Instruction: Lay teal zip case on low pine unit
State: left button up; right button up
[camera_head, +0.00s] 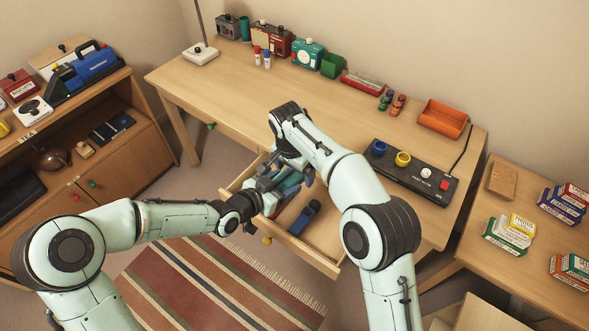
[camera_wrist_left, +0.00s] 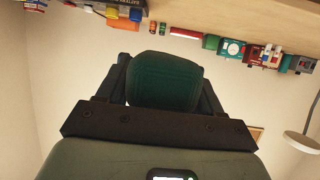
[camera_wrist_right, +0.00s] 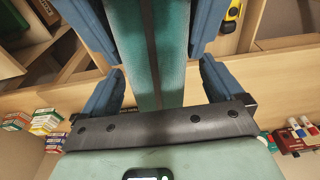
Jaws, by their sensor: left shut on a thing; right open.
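The teal zip case (camera_head: 290,182) is held above the open desk drawer (camera_head: 318,262). My left gripper (camera_head: 262,200) is shut on it; the case fills the space between the fingers in the left wrist view (camera_wrist_left: 165,80). My right gripper (camera_head: 290,165) is open, with its blue fingers on either side of the case in the right wrist view (camera_wrist_right: 155,50); I cannot tell whether they touch it. A low light-wood unit (camera_head: 470,245) stands at the right of the head view and looks like the low pine unit.
The unit carries a cork block (camera_head: 502,181) and several small boxes (camera_head: 510,233), with bare wood between them. A dark blue item (camera_head: 304,217) lies in the drawer. The desk (camera_head: 225,85) holds a black switch box (camera_head: 412,172) and an orange bin (camera_head: 443,118). A shelf cabinet (camera_head: 130,155) stands left.

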jog(key=c, duration=0.9)
jog(key=o, duration=0.9)
jog(key=shift+r, duration=0.1)
